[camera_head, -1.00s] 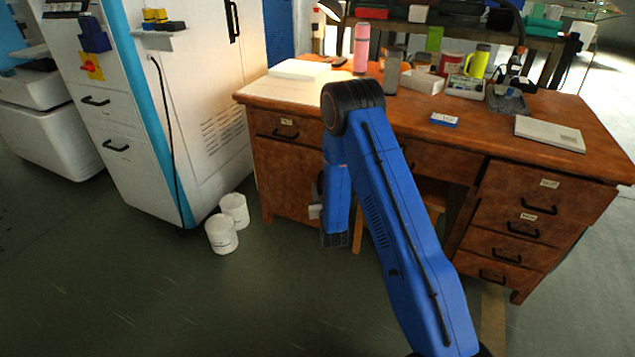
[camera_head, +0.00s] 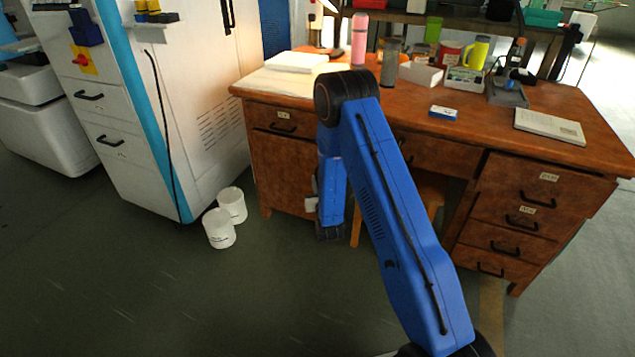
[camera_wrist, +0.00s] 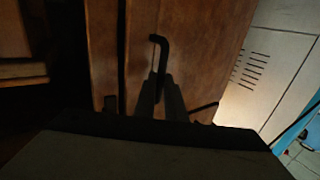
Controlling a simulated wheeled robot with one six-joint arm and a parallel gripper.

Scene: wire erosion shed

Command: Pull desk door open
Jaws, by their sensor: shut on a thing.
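The desk door (camera_head: 283,168) is a brown wooden panel below the desk's left drawer. In the wrist view the door (camera_wrist: 205,45) fills the middle, with a black bar handle (camera_wrist: 164,52) standing out from it. My gripper (camera_wrist: 163,88) has both dark fingers closed around the lower part of this handle. A narrow dark line runs along the door's left edge there; I cannot tell whether the door is ajar. In the head view my blue arm hides the door's right side and the handle.
A white cabinet (camera_head: 180,90) stands left of the desk. Two white tubs (camera_head: 219,228) and (camera_head: 232,204) sit on the floor between cabinet and door. The floor in front is otherwise clear. The desktop (camera_head: 420,105) holds bottles, boxes and a notebook (camera_head: 549,126).

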